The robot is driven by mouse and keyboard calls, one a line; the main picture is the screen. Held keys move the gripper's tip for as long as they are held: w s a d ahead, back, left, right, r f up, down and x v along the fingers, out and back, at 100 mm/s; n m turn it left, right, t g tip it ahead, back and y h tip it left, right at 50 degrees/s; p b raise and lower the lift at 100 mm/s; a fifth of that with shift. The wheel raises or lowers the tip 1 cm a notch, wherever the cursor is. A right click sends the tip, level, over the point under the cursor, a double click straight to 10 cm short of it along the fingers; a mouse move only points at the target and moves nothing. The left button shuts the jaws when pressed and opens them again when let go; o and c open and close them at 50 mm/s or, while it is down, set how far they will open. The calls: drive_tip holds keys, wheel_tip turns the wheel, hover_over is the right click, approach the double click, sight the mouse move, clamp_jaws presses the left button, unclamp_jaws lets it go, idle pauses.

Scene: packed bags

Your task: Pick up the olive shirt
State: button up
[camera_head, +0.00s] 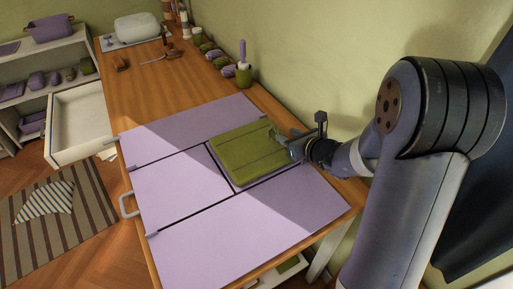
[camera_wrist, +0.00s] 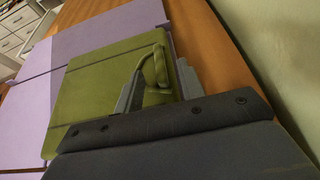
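The olive shirt (camera_head: 245,152) lies folded flat into a near-square on the lavender folding board (camera_head: 180,190), on its far right panel. My gripper (camera_head: 286,141) is at the shirt's right edge, low over the board. In the wrist view the shirt (camera_wrist: 95,85) fills the middle. The fingertips' undersides are hidden by the cloth. The rest of the shirt lies flat on the board.
An open drawer (camera_head: 80,125) stands at left. The wall is close behind my gripper.

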drive_tip(key=shift+x, duration=1.4)
drive_tip(key=shift+c, duration=0.3)
drive_tip(key=shift+s, duration=0.1)
clamp_jaws()
drive_tip(key=shift+r, duration=0.1)
